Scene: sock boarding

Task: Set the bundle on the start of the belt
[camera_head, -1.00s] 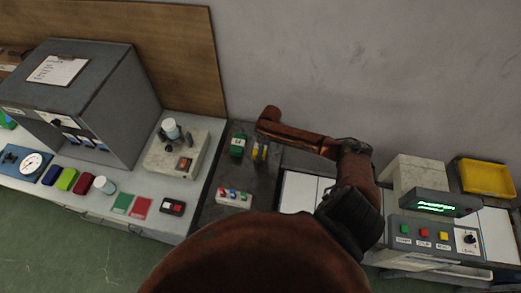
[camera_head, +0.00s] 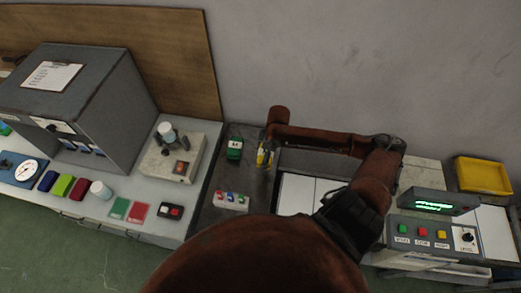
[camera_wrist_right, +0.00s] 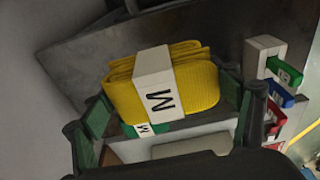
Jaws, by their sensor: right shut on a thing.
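The bundle (camera_wrist_right: 198,85) is a folded yellow stack with a white band marked M, seen large in the wrist view. My right gripper (camera_wrist_right: 165,112) has its fingers on both sides of it and is shut on it. In the head view the bundle (camera_head: 262,158) is a small yellow patch under the end of my right arm, above the dark bench. The belt (camera_head: 297,194), with pale panels, begins just to the right of the bundle and is partly hidden by my arm. My left gripper is out of view.
A green block (camera_head: 235,149) and a pale rack with coloured pieces (camera_head: 231,199) stand on the dark bench (camera_head: 212,181), left of the bundle. A button console (camera_head: 422,236) and a yellow bin (camera_head: 484,175) are on the right. A grey wall is behind.

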